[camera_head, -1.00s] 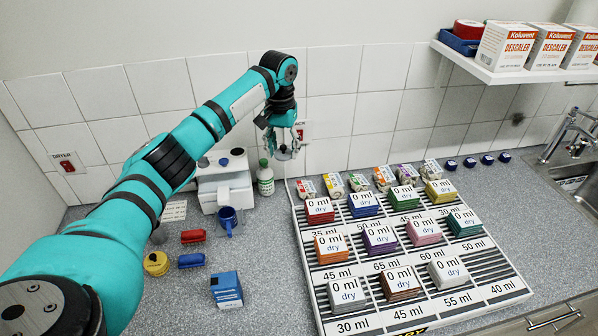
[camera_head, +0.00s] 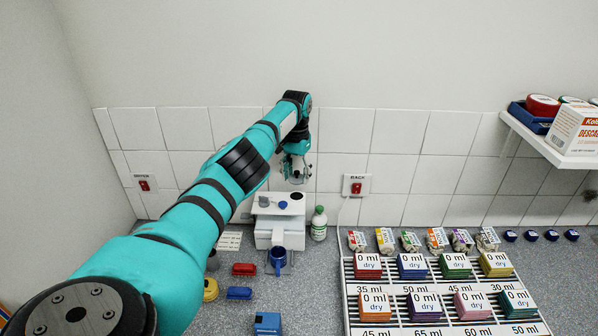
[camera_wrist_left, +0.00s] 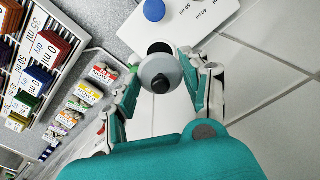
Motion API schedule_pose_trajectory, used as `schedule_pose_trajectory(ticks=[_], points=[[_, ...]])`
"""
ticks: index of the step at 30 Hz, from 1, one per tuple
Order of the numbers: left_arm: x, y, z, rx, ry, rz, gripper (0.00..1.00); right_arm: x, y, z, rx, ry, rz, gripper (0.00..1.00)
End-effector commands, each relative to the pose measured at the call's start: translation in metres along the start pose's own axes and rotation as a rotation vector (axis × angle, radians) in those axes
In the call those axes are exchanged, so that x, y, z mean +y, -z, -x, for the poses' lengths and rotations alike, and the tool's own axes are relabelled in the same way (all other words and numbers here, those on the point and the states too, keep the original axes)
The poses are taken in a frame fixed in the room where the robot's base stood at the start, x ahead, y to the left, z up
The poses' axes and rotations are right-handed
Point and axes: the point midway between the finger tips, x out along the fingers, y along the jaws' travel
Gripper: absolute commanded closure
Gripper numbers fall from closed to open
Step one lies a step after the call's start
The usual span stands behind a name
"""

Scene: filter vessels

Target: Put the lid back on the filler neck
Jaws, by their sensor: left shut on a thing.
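My left gripper (camera_head: 296,172) is shut on a grey round lid with a black knob, which shows clearly in the left wrist view (camera_wrist_left: 160,74). The lid is held above the right rear part of the white machine (camera_head: 268,236). The dark round filler neck (camera_head: 297,197) is in the machine's top, just below the lid in the head view, with a gap between them. In the left wrist view the neck (camera_wrist_left: 160,47) is partly hidden behind the lid. A blue cap (camera_wrist_left: 154,10) sits on the machine's top beside it. My right gripper is not in view.
A white-green bottle (camera_head: 319,224) stands just right of the machine. A blue mug (camera_head: 277,262) stands in front. The tiled wall is close behind. A rack (camera_head: 346,290) of coloured packs fills the right counter. Red and blue blocks (camera_head: 239,293) lie at front left.

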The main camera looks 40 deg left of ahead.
Motion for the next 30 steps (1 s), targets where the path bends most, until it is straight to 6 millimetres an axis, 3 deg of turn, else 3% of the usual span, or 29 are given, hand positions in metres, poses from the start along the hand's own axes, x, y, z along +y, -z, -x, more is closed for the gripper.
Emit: schedule_pose_trajectory(ticks=[4,15,30], points=[[0.000,-0.001,-0.014,-0.003,0.002,0.001,0.72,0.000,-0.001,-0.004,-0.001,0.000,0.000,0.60],[0.000,0.000,-0.050,0.000,0.000,0.001,0.72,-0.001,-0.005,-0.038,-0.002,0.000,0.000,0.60],[0.000,0.000,-0.054,-0.001,0.001,0.001,0.72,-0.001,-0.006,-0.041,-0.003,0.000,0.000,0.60]])
